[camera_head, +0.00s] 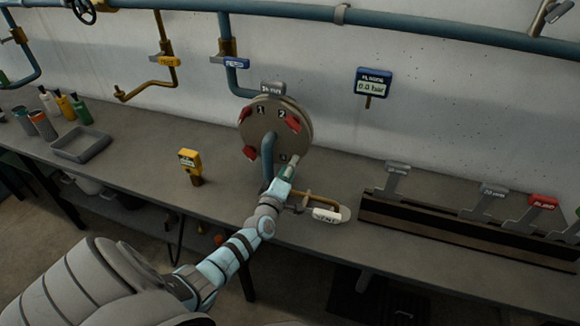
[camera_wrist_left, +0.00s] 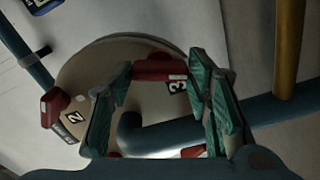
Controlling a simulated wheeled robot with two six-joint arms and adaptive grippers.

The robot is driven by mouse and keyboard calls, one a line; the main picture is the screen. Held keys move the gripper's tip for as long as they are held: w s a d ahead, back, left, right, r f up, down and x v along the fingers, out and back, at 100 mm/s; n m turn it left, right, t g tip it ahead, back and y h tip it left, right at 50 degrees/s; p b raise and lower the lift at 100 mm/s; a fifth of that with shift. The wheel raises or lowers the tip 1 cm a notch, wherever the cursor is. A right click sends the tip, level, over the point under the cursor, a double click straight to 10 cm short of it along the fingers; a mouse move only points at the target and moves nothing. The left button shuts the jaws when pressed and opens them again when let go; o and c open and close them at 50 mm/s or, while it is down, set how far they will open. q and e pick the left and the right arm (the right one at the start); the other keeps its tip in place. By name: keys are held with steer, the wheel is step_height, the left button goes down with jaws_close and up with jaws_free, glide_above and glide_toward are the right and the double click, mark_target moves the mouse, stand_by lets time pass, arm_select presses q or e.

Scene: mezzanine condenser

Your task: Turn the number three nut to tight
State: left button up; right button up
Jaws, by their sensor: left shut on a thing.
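The round flange plate (camera_head: 268,107) with red nuts and number labels stands at the wall end of the bench. The number three nut (camera_wrist_left: 155,70), red with a "3" label beside it, lies between my left gripper's green fingertips in the wrist view. My left gripper (camera_head: 291,163) is shut on it at the plate's lower right. In the head view the gripper mostly hides this nut. The number two nut (camera_head: 293,122) is above it, and it also shows in the wrist view (camera_wrist_left: 50,108). My right gripper is not in view.
A blue pipe (camera_head: 268,157) bends out of the plate close to my gripper. A yellow gauge (camera_head: 190,165) and grey tray (camera_head: 82,145) are left.

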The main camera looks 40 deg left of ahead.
arm_select(q)
steer(key=shift+m, duration=1)
steer(key=o, duration=1.2)
steer(key=shift+c, duration=0.2)
steer(key=v, duration=1.2)
steer(key=shift+w, duration=0.1)
